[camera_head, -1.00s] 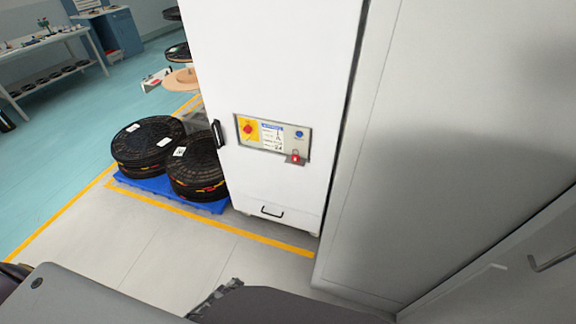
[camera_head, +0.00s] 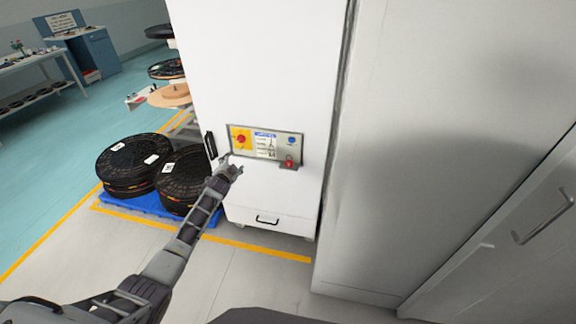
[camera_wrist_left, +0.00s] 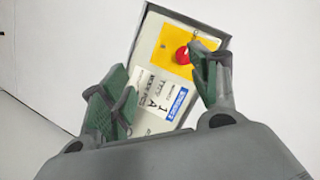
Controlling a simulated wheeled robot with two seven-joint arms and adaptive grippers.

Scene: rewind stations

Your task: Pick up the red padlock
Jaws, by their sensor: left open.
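The small red padlock (camera_head: 289,164) is at the lower right of the control panel (camera_head: 297,148) on the white cabinet. My left gripper (camera_head: 232,165) is in front of the cabinet, just below and left of the panel, and apart from the padlock. In the left wrist view the left gripper (camera_wrist_left: 160,95) is open, with its green-padded fingers spread before the panel's label and the red knob (camera_wrist_left: 183,55). Nothing is between the fingers. I do not see the padlock in the wrist view. My right gripper is not in view.
The white cabinet (camera_head: 255,65) has a black side handle (camera_head: 210,145) and a low drawer handle (camera_head: 267,220). Black reels (camera_head: 130,165) lie on a blue pallet (camera_head: 140,203) to the left. A grey cabinet (camera_head: 420,150) stands close on the right. Floor in front is open.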

